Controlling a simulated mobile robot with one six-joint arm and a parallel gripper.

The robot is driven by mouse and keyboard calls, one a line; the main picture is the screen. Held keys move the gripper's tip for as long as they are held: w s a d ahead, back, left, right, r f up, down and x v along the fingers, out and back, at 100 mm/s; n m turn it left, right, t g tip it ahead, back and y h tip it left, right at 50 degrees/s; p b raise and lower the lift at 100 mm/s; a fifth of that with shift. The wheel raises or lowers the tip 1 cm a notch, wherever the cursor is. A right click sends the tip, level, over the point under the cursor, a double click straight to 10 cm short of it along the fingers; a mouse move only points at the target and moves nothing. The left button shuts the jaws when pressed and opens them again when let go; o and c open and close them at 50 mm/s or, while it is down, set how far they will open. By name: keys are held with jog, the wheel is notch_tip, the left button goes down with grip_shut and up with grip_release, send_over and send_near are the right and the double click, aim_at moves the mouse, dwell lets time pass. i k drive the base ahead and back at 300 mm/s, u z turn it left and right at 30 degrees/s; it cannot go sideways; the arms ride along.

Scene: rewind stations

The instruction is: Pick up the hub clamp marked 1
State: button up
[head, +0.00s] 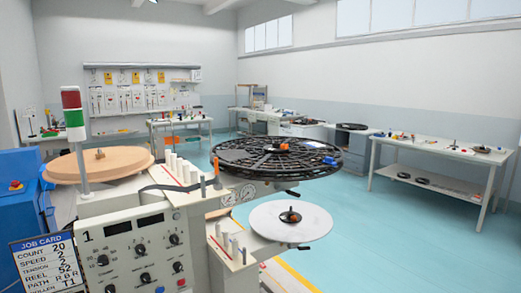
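No hub clamp with a readable 1 shows in the head view. A small black hub piece (290,216) stands upright at the middle of a white disc (311,226) on the near machine. A small orange piece (284,146) sits near the middle of a large black spoked reel (262,172) behind that disc. I cannot tell if either piece is a hub clamp or carries a mark. The machine's front panel (136,255) bears a large 1. My gripper is not in view.
A tan disc (97,165) and a red-green signal tower (73,113) are on the left. A job card (45,264) is in front. A bench (445,151) with small parts stands at right, another table (181,123) at the back. The blue floor (390,235) is clear at right.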

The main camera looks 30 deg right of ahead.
aim_at(276, 147)
jog(key=z, duration=0.35)
jog(key=k, duration=0.15)
jog(key=u, duration=1.95)
jog(key=k, duration=0.15)
jog(key=u, duration=2.15)
jog(key=k, duration=1.15)
